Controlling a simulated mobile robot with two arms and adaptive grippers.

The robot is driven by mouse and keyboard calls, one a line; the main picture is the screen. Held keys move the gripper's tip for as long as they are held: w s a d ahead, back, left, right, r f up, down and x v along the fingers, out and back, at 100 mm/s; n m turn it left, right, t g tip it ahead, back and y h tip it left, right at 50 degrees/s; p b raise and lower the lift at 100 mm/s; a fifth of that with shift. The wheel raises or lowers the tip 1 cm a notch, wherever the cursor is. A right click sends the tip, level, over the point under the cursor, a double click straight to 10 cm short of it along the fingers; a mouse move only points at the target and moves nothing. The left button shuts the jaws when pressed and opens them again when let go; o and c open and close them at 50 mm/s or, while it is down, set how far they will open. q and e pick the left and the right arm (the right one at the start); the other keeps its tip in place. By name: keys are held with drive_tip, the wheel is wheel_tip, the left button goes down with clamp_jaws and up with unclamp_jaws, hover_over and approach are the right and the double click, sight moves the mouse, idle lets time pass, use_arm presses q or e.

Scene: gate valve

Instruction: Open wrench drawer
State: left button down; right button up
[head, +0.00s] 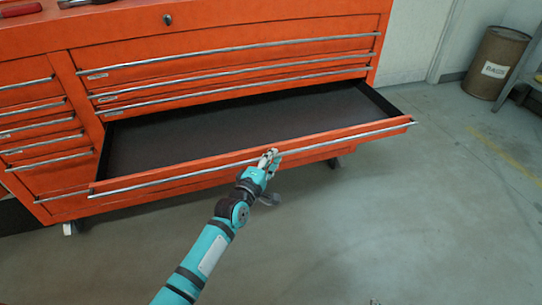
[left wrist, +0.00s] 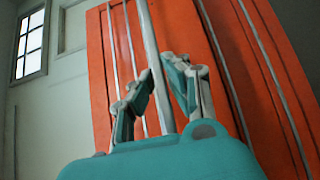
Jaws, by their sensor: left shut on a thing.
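The wide wrench drawer (head: 235,125) of the orange tool chest stands pulled out, with its dark, empty-looking floor showing. Its front carries a long silver handle bar (head: 345,138). My left gripper (head: 270,158) is at the middle of that bar, its fingers around it and shut on it. In the left wrist view the silver bar (left wrist: 150,40) passes between the two teal-and-grey fingers (left wrist: 165,95). The exact finger contact is hard to see. My right gripper is in neither view.
The orange tool chest (head: 225,30) has several other closed drawers above and to the left. A red tool (head: 20,9) lies on its top. A brown barrel (head: 496,62) stands at the far right by the wall. The grey floor (head: 420,220) in front is clear.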

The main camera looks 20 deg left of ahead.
use_arm(q)
drive_tip(key=c, duration=1.4)
unclamp_jaws()
drive_tip(key=shift+o, duration=0.2)
drive_tip(key=s+a, duration=0.2)
drive_tip(key=s, duration=0.9)
drive_tip(key=shift+s+a, duration=0.15)
drive_tip(key=shift+s, duration=0.25)
